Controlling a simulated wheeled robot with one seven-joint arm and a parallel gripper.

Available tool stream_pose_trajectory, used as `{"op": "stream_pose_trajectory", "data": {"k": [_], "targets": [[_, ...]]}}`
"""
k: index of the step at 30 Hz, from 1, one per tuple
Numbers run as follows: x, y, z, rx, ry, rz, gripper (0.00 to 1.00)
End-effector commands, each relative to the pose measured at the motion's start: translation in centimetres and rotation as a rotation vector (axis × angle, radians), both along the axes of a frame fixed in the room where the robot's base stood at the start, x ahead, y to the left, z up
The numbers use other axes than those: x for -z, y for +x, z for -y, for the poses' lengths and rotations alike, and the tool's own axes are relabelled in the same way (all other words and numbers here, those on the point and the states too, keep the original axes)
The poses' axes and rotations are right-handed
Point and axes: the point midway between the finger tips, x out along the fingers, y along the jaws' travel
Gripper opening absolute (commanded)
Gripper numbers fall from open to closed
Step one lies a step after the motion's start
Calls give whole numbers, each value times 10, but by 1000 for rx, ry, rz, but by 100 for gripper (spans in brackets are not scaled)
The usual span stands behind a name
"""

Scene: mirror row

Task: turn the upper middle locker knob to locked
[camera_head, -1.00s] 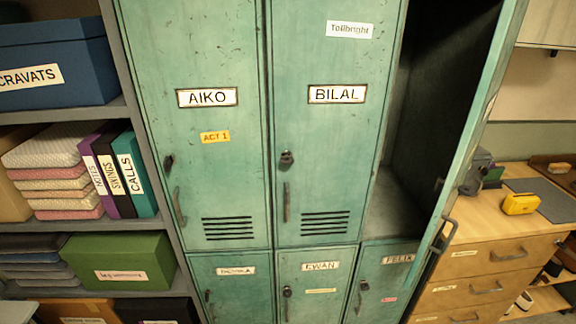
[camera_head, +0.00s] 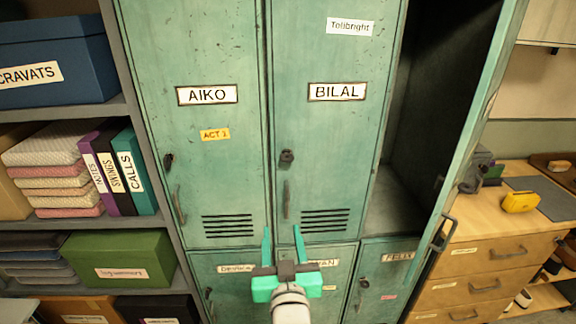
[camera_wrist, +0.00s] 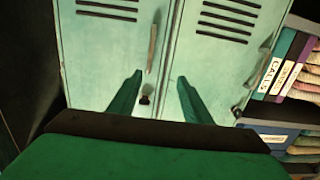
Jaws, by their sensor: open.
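The upper middle locker (camera_head: 335,65) is a green metal door labelled BILAL, shut. Its small dark knob (camera_head: 286,157) sits near its left edge, above a vertical handle (camera_head: 285,200). I cannot tell which way the knob is turned. My gripper (camera_head: 282,235) has green fingers, open and empty. In the head view it shows below the knob and handle, in front of the lower edge of the door. In the wrist view the scene is upside down, and the knob (camera_wrist: 146,97) appears between the fingers (camera_wrist: 159,78), apart from them.
The AIKO locker (camera_head: 200,60) on the left is shut and has its own knob (camera_head: 168,160). On the right an open locker door (camera_head: 475,130) sticks out. Shelves with boxes (camera_head: 60,65) stand at left, and a wooden drawer unit (camera_head: 500,250) at right.

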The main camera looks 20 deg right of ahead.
Motion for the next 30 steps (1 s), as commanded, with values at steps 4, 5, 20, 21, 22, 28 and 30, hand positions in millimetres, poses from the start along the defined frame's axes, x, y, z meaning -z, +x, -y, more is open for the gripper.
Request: {"op": "stream_pose_trajectory", "data": {"k": [4, 5, 20, 21, 22, 28, 30], "targets": [[-52, 9, 12, 9, 2, 30, 45], [-60, 10, 14, 10, 3, 32, 45], [-123, 17, 27, 17, 6, 48, 45], [-123, 21, 28, 17, 6, 49, 45], [-123, 24, 29, 17, 6, 49, 45], [-122, 58, 35, 16, 6, 48, 45], [-122, 70, 37, 16, 6, 48, 45]]}}
